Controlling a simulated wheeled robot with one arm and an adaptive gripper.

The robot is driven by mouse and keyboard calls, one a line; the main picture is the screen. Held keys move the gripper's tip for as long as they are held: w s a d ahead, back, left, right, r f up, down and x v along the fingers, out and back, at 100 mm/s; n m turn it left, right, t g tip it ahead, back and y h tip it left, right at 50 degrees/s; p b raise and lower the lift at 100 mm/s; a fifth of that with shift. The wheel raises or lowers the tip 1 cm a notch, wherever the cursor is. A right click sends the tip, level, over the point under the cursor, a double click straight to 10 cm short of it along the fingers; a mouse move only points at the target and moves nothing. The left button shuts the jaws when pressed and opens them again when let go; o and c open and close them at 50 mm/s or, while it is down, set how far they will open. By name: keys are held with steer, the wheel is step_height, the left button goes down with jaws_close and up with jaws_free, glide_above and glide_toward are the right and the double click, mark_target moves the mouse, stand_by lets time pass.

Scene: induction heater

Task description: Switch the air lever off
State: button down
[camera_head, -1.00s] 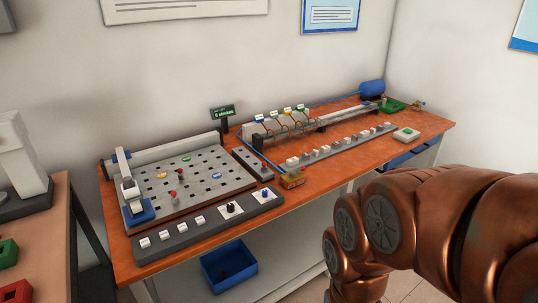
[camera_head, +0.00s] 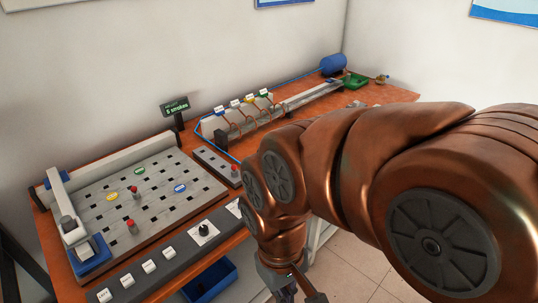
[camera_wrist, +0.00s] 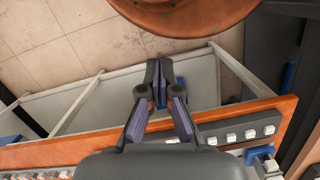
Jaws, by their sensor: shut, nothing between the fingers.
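A small brass-coloured fitting (camera_head: 382,78) sits at the far right end of the orange workbench, beside a green tray and a blue tank. It may be the air lever, but it is too small to tell its position. My gripper (camera_head: 286,292) is at the bottom of the head view, in front of the bench's near edge and far from that fitting. In the wrist view my gripper (camera_wrist: 160,72) points down past the bench edge, with its fingers together and nothing between them.
The blue tank (camera_head: 333,65) and green tray (camera_head: 355,81) stand at the bench's far end. A perforated grey board (camera_head: 150,190) and a control strip (camera_head: 170,262) fill the near left. A blue bin (camera_head: 210,280) is below. Floor (camera_head: 365,255) is clear in front.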

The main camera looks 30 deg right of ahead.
steer(key=shift+w, duration=0.15)
steer(key=w+d+r+n+t+y+b, duration=0.1)
steer(key=w+d+r+t+b, duration=0.15)
steer(key=w, duration=1.35)
steer(key=w+d+r+n+t+y+b, duration=0.1)
steer(key=w+d+r+n+b, duration=0.15)
steer(key=w, duration=1.35)
steer(key=w+d+f+m+t+h+b, duration=0.1)
steer(key=w+d+f, duration=0.2)
steer(key=w+d, duration=0.4)
steer(key=w+d+f+m+t+b, duration=0.1)
steer(key=w+d+f, duration=0.3)
steer(key=d, duration=1.3)
steer(key=w, duration=0.4)
steer(key=shift+w+m+h, duration=0.3)
steer(key=shift+m+h, duration=0.05)
steer(key=shift+h, duration=0.05)
